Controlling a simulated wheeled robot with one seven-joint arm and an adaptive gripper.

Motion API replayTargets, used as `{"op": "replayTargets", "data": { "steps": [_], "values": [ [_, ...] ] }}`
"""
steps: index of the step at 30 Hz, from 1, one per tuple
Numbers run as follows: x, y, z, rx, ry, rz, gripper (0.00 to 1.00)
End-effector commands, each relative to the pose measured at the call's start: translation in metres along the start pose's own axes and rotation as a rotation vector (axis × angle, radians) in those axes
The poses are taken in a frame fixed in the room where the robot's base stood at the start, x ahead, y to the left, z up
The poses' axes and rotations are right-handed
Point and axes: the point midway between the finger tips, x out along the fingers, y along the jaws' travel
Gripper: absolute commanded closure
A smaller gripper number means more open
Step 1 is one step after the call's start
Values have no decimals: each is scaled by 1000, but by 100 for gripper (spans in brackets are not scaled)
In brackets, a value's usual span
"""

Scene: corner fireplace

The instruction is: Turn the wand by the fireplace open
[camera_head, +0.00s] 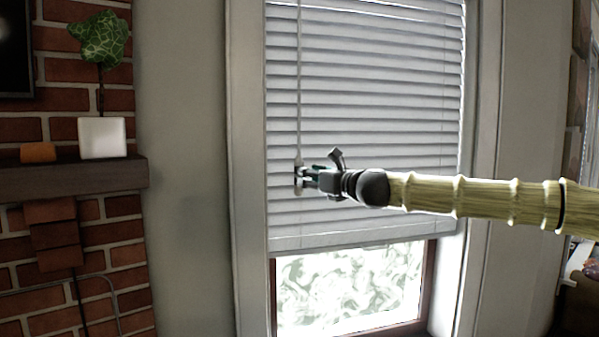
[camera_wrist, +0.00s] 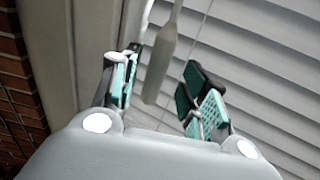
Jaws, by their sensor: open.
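The wand (camera_head: 299,95) is a thin pale rod hanging down the left side of white window blinds (camera_head: 380,110), beside the brick fireplace. In the wrist view the wand's thicker lower end (camera_wrist: 160,68) hangs between the two finger pads of my gripper (camera_wrist: 162,92). The pads are apart, and I see a gap on both sides of the wand. In the head view my gripper (camera_head: 303,178) reaches in from the right to the wand's lower end and partly hides it. The slats look closed or nearly so.
The brick fireplace (camera_head: 60,110) with its mantel (camera_head: 70,178) stands at the left. A white pot (camera_head: 102,138) with a leafy plant sits on the mantel. The window frame (camera_head: 246,150) runs close left of the wand. Bare glass (camera_head: 345,288) shows below the blinds.

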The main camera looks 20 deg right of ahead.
Motion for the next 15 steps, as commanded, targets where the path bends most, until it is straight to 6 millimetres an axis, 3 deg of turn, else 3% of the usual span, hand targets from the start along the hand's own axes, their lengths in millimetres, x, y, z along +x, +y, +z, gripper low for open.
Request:
{"op": "replayTargets", "data": {
  "steps": [9,15],
  "values": [
    [35,0,1,0,1,0,55],
    [48,0,0,0,1,0,55]
  ]
}}
